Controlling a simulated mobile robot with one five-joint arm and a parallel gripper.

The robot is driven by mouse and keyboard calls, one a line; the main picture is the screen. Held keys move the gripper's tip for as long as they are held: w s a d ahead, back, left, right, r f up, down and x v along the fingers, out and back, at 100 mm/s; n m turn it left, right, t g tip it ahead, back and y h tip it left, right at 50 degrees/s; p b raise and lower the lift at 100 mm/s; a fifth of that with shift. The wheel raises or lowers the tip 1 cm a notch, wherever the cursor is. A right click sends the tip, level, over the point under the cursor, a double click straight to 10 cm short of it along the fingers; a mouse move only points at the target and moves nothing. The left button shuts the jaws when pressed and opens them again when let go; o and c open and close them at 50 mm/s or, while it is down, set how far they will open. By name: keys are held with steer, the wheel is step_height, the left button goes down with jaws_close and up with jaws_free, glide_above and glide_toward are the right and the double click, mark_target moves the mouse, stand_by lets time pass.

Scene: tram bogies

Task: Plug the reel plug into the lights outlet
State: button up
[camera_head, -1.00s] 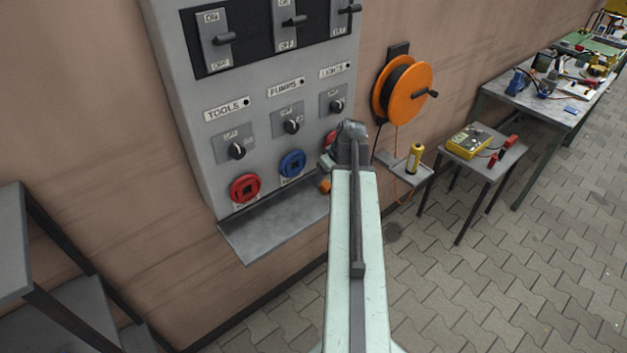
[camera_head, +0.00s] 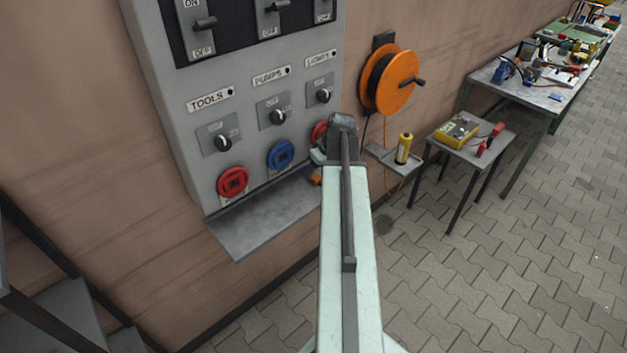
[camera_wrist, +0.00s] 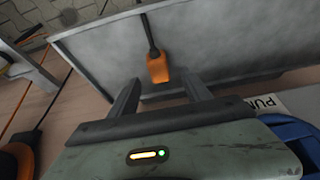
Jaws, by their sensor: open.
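The orange reel plug (camera_wrist: 158,68) lies on the grey shelf in the wrist view, with a dark cable end at its far side. It also shows as a small orange spot beside my arm in the head view (camera_head: 315,180). My gripper (camera_wrist: 162,83) is open, its two fingers either side of the line to the plug, with the plug just beyond the tips and nothing held. The lights outlet (camera_head: 319,132) is a red socket under the LIGHTS label, partly hidden by my arm. The orange cable reel (camera_head: 392,82) hangs on the wall right of the panel.
The blue pumps outlet (camera_head: 281,155) and red tools outlet (camera_head: 233,182) sit left of the lights outlet. The shelf (camera_head: 250,226) juts out below them. Paved floor is clear.

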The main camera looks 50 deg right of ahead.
mark_target(313, 178)
steer(key=b+x, duration=0.4)
steer(key=x, duration=0.1)
steer(key=shift+w+d+f, duration=0.1)
steer(key=shift+w, duration=0.15)
steer(key=shift+r, duration=0.25)
jaws_close()
